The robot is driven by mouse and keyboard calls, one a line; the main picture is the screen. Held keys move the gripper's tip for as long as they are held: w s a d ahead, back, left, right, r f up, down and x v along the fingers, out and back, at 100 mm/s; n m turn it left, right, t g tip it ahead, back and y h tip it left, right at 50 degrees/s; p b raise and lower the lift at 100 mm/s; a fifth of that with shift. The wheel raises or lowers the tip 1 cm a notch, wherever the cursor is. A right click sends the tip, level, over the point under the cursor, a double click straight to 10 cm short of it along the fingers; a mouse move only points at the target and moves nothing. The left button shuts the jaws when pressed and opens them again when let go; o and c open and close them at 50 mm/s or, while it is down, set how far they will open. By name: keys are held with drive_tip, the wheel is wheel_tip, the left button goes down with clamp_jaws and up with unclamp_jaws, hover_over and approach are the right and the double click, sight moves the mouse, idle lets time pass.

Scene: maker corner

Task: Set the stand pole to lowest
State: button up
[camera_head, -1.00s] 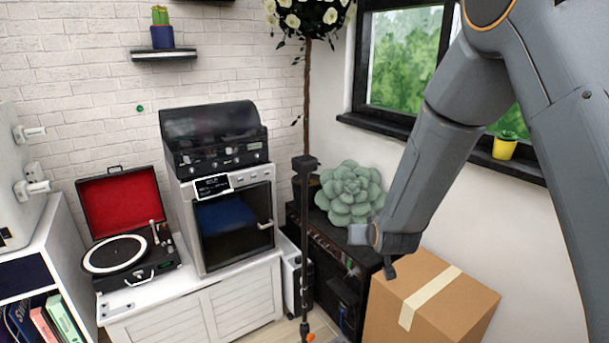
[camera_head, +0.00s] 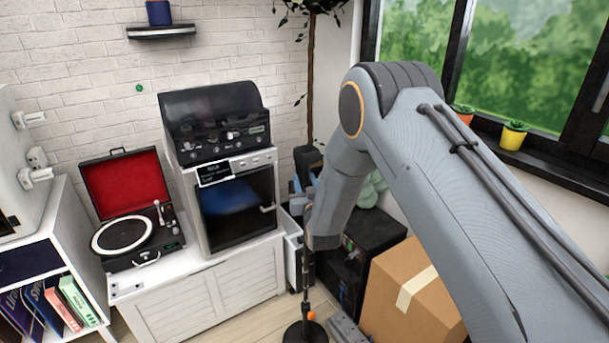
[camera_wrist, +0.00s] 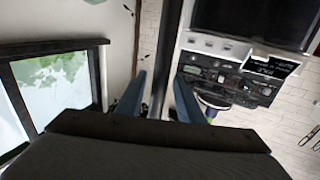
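The stand is a thin dark pole (camera_head: 306,272) with a round black base (camera_head: 305,333) on the floor and an orange knob (camera_head: 311,316) low down. A dark block (camera_head: 306,158) shows at its top. My gripper (camera_head: 302,190) is at the upper part of the pole, below that block, and my arm hides part of it. In the wrist view the pole (camera_wrist: 168,55) runs between the two blue-grey fingers of my gripper (camera_wrist: 160,96). The fingers are apart, with a gap visible on each side of the pole. Whether the pole touches either finger is unclear.
A white cabinet (camera_head: 205,300) with an oven (camera_head: 237,208) and a record player (camera_head: 125,235) stands to the left. A black amplifier (camera_head: 375,230) and a cardboard box (camera_head: 412,300) stand close by on the right. Some floor shows in front of the cabinet.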

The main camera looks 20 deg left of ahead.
drive_tip(key=x, duration=0.2)
drive_tip(key=shift+w+a, duration=0.1)
drive_tip(key=shift+w, duration=0.2)
clamp_jaws()
